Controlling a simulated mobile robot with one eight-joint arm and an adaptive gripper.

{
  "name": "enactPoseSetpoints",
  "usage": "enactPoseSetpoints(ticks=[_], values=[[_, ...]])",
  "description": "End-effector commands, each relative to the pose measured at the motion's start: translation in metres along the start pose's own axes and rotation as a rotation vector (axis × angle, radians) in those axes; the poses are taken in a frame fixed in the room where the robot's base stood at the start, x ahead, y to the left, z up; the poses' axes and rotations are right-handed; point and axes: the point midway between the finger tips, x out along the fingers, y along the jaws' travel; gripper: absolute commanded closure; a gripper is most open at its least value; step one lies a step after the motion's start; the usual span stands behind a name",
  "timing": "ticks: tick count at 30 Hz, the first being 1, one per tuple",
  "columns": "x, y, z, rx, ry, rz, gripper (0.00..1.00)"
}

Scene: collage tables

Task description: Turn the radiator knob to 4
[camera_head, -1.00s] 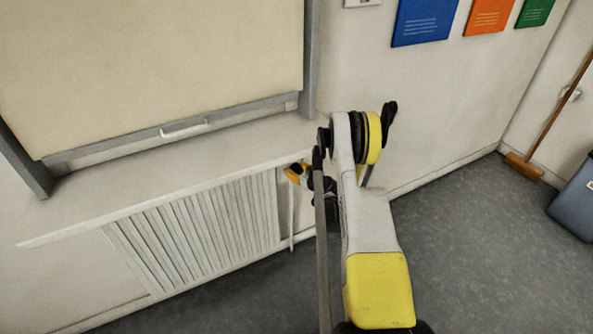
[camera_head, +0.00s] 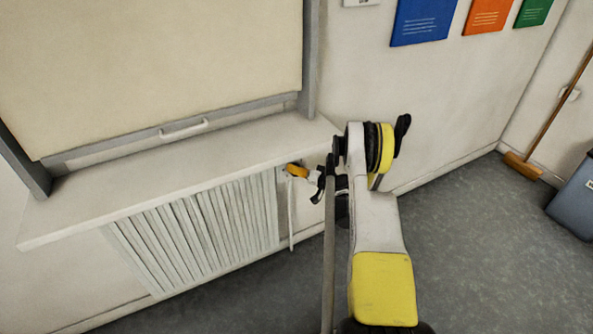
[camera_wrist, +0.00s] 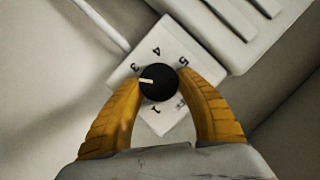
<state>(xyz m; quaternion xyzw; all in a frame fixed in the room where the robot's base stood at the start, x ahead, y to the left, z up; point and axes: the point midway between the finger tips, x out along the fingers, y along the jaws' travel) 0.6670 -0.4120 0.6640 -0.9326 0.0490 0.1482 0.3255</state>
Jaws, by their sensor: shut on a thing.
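The radiator knob (camera_wrist: 160,84) is black with a white pointer line and sits on a pale square dial plate (camera_wrist: 166,38). The pointer aims left, just below the 3. In the head view my gripper (camera_head: 297,171) is at the radiator's right end, under the sill, and the knob cannot be made out.
The white slatted radiator (camera_head: 200,230) is left of my gripper, below a projecting sill (camera_head: 180,168). A thin pipe (camera_head: 291,215) runs down beside it. A broom (camera_head: 523,167) and a blue bin (camera_head: 578,200) are far right. The grey floor (camera_head: 470,240) between is clear.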

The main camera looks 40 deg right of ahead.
Motion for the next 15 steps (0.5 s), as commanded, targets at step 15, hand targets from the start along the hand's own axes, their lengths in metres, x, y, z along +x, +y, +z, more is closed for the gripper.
enactPoseSetpoints(ticks=[15], values=[[0.0008, 0.0008, -0.0020, 0.274, 0.004, -0.113, 0.87]])
